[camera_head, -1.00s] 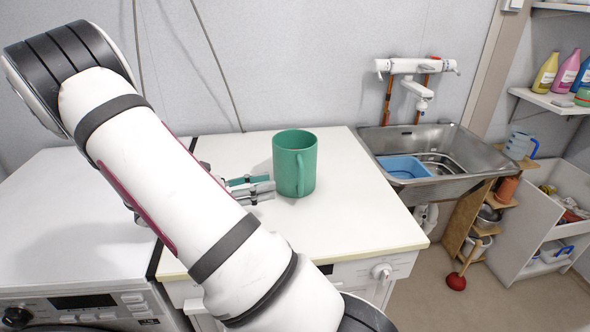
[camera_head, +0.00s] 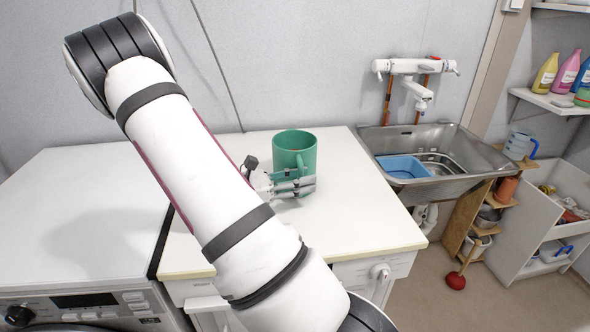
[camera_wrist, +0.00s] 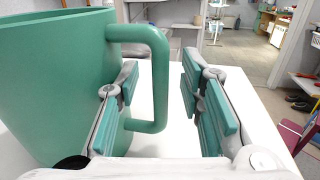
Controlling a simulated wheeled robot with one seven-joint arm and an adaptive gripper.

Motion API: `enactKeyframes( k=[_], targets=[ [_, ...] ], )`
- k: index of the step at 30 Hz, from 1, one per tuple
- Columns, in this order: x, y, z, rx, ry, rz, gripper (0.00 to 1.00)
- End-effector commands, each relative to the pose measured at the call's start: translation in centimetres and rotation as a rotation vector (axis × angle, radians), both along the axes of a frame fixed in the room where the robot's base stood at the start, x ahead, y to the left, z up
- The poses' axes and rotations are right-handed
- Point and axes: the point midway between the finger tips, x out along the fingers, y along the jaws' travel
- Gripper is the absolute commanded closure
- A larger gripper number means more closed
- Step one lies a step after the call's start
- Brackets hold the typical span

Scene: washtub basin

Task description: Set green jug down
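The green jug (camera_head: 295,146) stands upright on the white worktop (camera_head: 350,215). In the wrist view the jug (camera_wrist: 50,75) fills the left side, and its handle (camera_wrist: 160,85) shows near the middle. My gripper (camera_head: 302,186) is at the near side of the jug, low by its handle. In the wrist view my gripper (camera_wrist: 160,73) is open, with the handle's upright bar showing between the two fingers. The left finger overlaps the jug and handle opening; I cannot tell whether it touches them. In the head view my fingers hide the lower part of the handle.
A metal sink (camera_head: 440,150) with a blue basin (camera_head: 403,167) is to the right of the worktop, under a white tap (camera_head: 418,90). A white washing machine (camera_head: 75,220) is at the left. The worktop's front right is clear.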

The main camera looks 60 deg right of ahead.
Motion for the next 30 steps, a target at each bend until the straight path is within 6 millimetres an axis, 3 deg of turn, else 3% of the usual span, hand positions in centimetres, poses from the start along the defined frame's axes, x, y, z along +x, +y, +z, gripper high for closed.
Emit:
enactKeyframes(
  k=[2, 3, 7, 22, 30],
  targets=[
    [0.0, 0.0, 0.0, 0.0, 0.0, 0.0, 0.65],
    [0.0, 0.0, 0.0, 0.0, 0.0, 0.0, 0.7],
    [0.0, 0.0, 0.0, 0.0, 0.0, 0.0, 0.99],
    [0.1, 0.0, 0.5, -0.002, -0.002, 0.0, 1.0],
    [0.1, 0.0, 3.4, -0.002, -0.005, 0.0, 1.0]
  ],
)
